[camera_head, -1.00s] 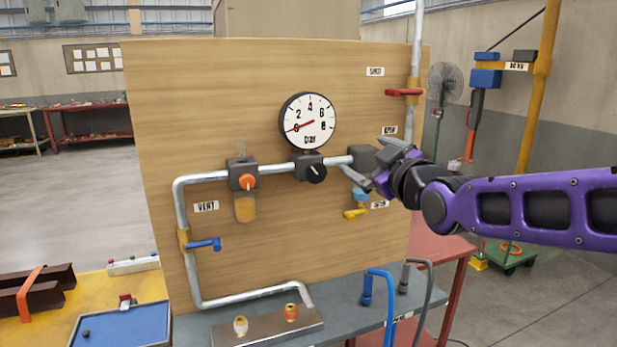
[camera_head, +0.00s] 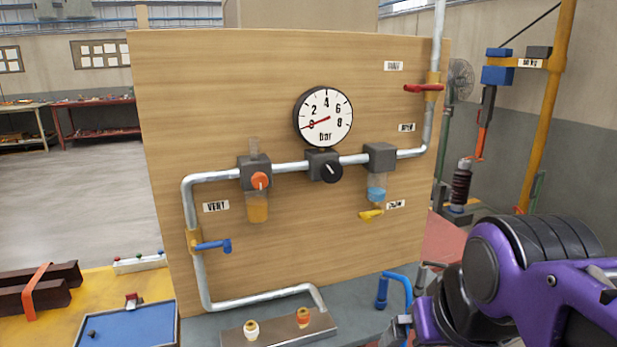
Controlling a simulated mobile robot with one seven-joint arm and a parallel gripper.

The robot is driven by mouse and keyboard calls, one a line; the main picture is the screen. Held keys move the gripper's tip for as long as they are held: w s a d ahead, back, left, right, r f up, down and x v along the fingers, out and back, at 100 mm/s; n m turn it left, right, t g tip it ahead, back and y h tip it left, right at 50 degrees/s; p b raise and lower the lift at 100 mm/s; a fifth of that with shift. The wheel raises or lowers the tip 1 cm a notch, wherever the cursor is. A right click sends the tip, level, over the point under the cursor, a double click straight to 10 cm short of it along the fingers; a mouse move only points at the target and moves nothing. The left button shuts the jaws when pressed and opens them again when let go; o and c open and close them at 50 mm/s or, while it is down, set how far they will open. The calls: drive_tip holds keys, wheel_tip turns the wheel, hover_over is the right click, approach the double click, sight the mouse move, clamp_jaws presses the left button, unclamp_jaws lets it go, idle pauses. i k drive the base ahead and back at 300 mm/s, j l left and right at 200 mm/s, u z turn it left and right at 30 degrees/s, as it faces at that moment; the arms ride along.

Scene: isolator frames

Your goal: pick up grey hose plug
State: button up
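The grey hose plug (camera_head: 420,278) stands near the right end of the grey bench, just right of the blue hose plug (camera_head: 382,292). Only its upper part shows; my arm hides its lower part and hose. My gripper (camera_head: 400,326) is low at the bottom right, in front of the bench and below the two plugs. Only a bit of a grey finger shows beside my purple wrist, so its opening is hidden. I cannot tell whether it touches the grey plug.
A wooden panel (camera_head: 285,80) with a gauge (camera_head: 323,117), pipes and valves rises behind the bench. A metal block with a white fitting (camera_head: 251,330) and an orange fitting (camera_head: 303,318) lies left of the plugs. A blue tray (camera_head: 130,328) sits at the lower left.

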sight(422, 271)
drive_tip(key=u, duration=0.95)
drive_tip(key=i+j+z, duration=0.15)
drive_tip(key=j+z, duration=0.15)
drive_tip(key=j, duration=0.1)
